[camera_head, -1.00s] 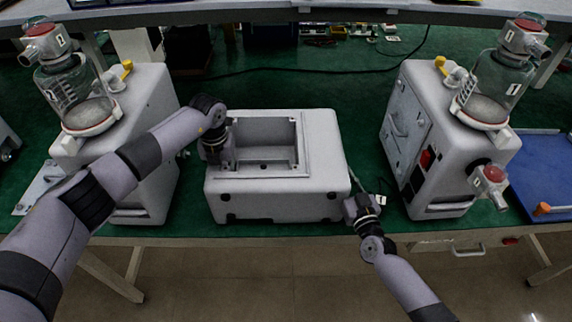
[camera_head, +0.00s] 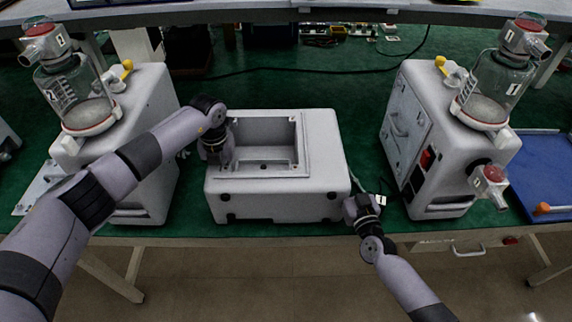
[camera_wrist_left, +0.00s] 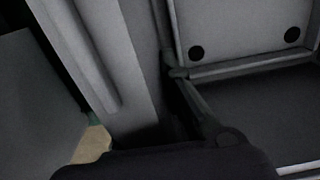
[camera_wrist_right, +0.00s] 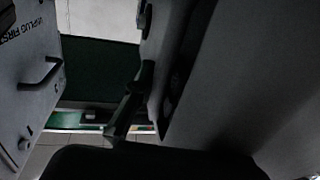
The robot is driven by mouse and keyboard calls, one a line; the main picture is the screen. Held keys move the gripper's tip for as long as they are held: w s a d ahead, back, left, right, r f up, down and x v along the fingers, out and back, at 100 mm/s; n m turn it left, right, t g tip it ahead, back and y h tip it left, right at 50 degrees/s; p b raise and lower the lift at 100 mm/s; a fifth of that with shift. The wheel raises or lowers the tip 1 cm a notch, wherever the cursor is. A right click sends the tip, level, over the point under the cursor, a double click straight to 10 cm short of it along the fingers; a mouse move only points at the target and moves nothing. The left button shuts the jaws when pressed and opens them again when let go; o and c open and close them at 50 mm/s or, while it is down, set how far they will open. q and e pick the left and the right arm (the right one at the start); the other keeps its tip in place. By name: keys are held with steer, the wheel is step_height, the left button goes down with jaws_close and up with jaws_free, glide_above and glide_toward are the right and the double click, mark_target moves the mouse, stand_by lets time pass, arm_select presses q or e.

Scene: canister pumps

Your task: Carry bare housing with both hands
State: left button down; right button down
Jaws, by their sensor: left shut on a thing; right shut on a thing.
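The bare housing (camera_head: 282,205) is a pale grey box with an open rectangular cavity on top, in the middle of the head view. My left gripper (camera_head: 222,160) is at the left wall of the cavity, shut on that wall; the left wrist view shows the wall (camera_wrist_left: 115,60) close up, with the fingers dark against it. My right gripper (camera_head: 353,196) is at the housing's right side near the front corner, shut on it; the right wrist view shows a finger (camera_wrist_right: 128,105) against the housing's side (camera_wrist_right: 235,80). The fingertips are partly hidden in the head view.
A complete pump (camera_head: 150,100) stands left of the housing, and another (camera_head: 420,110) stands to the right with a red-capped part (camera_head: 490,183) at its front. A blue tray (camera_head: 540,175) lies at far right. Green bench (camera_head: 290,90) is clear behind the housing, apart from a cable.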

mark_target(342, 149)
steer(key=shift+w+r, duration=0.2)
steer(key=shift+r, duration=0.05)
steer(key=shift+r+p, duration=0.3)
steer(key=shift+p, duration=0.15)
step_height(342, 149, up, 4)
steer(key=p, duration=0.4)
steer(key=shift+r, duration=0.2)
steer(key=shift+f, duration=0.1)
